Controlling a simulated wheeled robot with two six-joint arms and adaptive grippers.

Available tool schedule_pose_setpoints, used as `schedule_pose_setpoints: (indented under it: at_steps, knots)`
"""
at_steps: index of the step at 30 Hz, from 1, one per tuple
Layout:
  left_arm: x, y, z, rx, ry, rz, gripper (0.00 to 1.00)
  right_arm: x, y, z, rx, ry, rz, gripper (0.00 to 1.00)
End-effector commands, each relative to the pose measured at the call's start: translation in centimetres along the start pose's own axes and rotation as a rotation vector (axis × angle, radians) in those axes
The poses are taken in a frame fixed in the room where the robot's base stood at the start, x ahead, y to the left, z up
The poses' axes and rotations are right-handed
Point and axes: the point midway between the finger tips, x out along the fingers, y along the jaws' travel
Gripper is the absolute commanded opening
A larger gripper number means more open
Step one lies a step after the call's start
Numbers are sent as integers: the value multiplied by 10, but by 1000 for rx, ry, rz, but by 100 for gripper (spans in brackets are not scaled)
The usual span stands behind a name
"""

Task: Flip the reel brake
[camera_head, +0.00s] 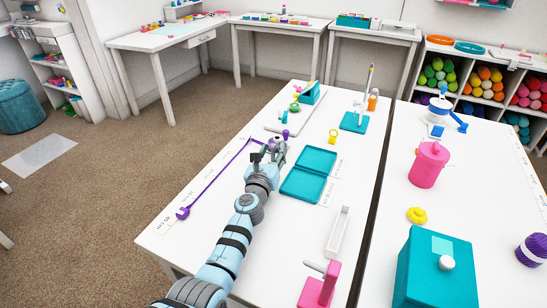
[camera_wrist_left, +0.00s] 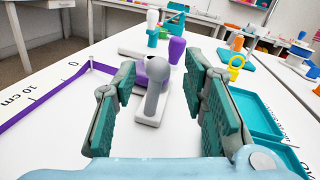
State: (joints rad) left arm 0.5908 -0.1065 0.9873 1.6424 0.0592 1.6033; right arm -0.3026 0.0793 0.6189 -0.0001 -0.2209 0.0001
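The grey reel brake lever (camera_wrist_left: 154,88) with a rounded top stands tilted on a small white base (camera_wrist_left: 151,118) in the left wrist view. A purple reel (camera_wrist_left: 158,68) shows just behind it, partly hidden. A purple tape (camera_head: 222,176) runs across the table toward the reel in the head view. My left gripper (camera_wrist_left: 160,82) is open, with its teal-padded fingers on either side of the lever and a visible gap to each. In the head view my left gripper (camera_head: 268,154) hides most of the reel. My right gripper is not in view.
A teal open case (camera_head: 307,175) lies right of my left gripper. A purple peg (camera_wrist_left: 176,50) stands behind the reel. A yellow ring piece (camera_head: 333,136) and a teal stand (camera_head: 355,122) are farther back. A pink clamp-like piece (camera_head: 318,287) sits at the front.

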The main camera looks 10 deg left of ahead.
Motion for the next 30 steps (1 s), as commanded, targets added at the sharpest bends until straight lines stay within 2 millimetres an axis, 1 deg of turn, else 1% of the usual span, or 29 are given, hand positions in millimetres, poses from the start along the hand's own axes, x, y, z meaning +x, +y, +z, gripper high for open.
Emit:
schedule_pose_setpoints:
  at_steps: [1,3,7,13,14,15,21,30]
  knots:
    - [8,2,-6,0,-2,0,39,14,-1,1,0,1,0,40]
    - [16,2,-5,0,0,1,39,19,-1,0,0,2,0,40]
    - [22,2,-2,1,0,3,39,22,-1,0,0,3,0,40]
    - [23,2,1,1,0,4,39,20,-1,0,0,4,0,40]
    - [23,2,1,0,0,4,38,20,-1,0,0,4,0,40]
    - [23,2,1,0,0,4,31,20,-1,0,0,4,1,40]
    - [23,3,1,0,0,4,0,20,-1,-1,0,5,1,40]
    - [23,4,1,-16,3,5,0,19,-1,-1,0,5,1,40]
